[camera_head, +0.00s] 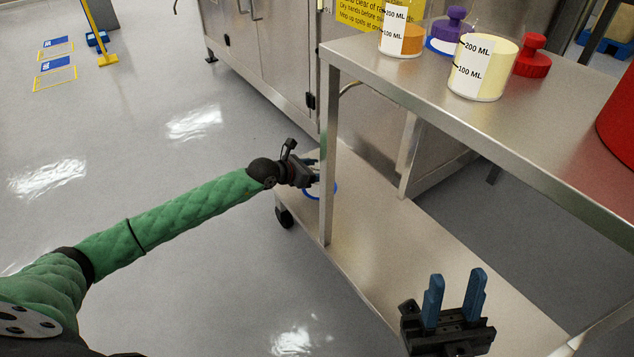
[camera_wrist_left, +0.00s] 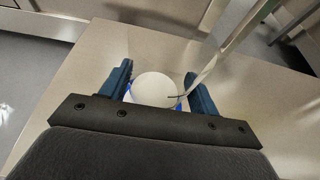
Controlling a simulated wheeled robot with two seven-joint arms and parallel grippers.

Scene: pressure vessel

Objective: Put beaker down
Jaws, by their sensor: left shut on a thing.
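My left gripper (camera_head: 306,174) reaches in low beside the cart's front leg, just over the lower shelf (camera_head: 380,225). In the left wrist view it (camera_wrist_left: 159,84) is shut on a pale, round beaker (camera_wrist_left: 155,88), one blue finger on each side. The beaker is mostly hidden in the head view by the gripper and the leg. A blue ring (camera_head: 322,192) lies on the lower shelf at the gripper, and parts of it show around the beaker in the wrist view. I cannot tell whether the beaker touches the shelf. My right gripper (camera_head: 453,300) is open and empty at lower right.
The cart's upper shelf (camera_head: 480,120) holds two labelled beakers, one orange (camera_head: 411,40) and one pale yellow (camera_head: 483,68), a purple-stoppered flask (camera_head: 449,28) and a red knob-like object (camera_head: 532,58). The cart leg (camera_head: 327,160) stands close to my left gripper. Much of the lower shelf is bare.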

